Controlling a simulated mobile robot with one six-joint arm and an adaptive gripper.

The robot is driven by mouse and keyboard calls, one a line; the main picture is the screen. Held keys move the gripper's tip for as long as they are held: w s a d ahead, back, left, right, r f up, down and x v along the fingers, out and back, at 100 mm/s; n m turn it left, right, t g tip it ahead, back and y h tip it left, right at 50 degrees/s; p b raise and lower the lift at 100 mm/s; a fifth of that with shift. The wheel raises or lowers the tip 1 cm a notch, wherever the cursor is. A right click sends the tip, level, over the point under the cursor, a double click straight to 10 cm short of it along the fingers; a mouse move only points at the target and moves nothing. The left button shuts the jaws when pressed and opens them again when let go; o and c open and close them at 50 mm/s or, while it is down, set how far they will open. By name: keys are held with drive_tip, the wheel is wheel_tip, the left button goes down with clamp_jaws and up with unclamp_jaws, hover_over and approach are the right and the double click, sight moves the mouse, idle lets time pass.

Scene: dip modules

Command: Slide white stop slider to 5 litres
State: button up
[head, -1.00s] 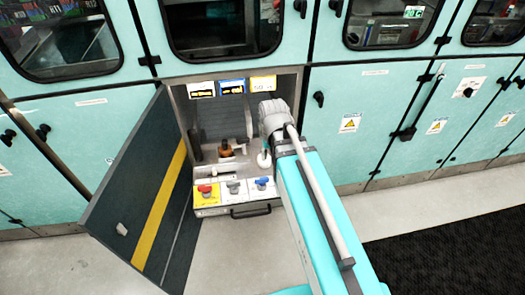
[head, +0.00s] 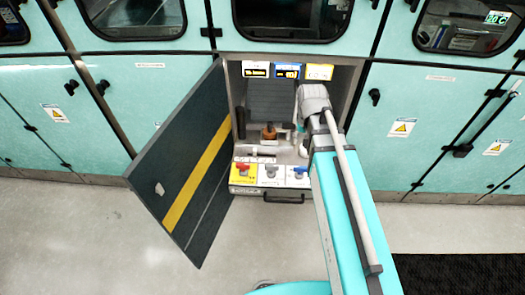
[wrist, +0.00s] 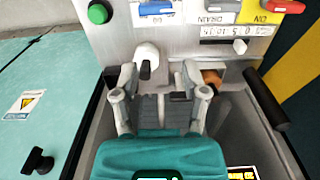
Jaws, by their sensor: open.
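In the wrist view my gripper (wrist: 160,76) is open, its two fingers apart and pointing at the grey panel. A white rounded knob (wrist: 147,54) with a dark middle stands just beyond the fingertips, nearer the left finger; nothing is visibly gripped. A printed litre scale (wrist: 238,30) with 0, 5, 10, 15 lies right of the fingers. A white block (wrist: 247,49) sits beside a dark slot along it, apart from my gripper; its exact setting cannot be read. In the head view a white bar (head: 265,150) lies behind the coloured switches. My fingertips are hidden there by my arm.
The cabinet's dark door (head: 185,165) with a yellow stripe stands open at left. A brown bottle-like part (head: 268,132) stands inside. Red (head: 243,169), grey and blue switches line the front, with a black handle (head: 270,197) below. The wrist view shows a green button (wrist: 98,13).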

drive_tip(key=b, duration=0.4)
hover_over(255, 149)
wheel_tip(255, 149, down, 4)
drive_tip(key=shift+s+a+f, duration=0.1)
drive_tip(key=shift+f, duration=0.05)
drive_tip(key=shift+f, duration=0.1)
wheel_tip(255, 149, down, 14)
drive_tip(key=b, duration=1.3)
drive_tip(key=shift+r+b, duration=0.2)
drive_tip(key=shift+b, duration=0.1)
clamp_jaws()
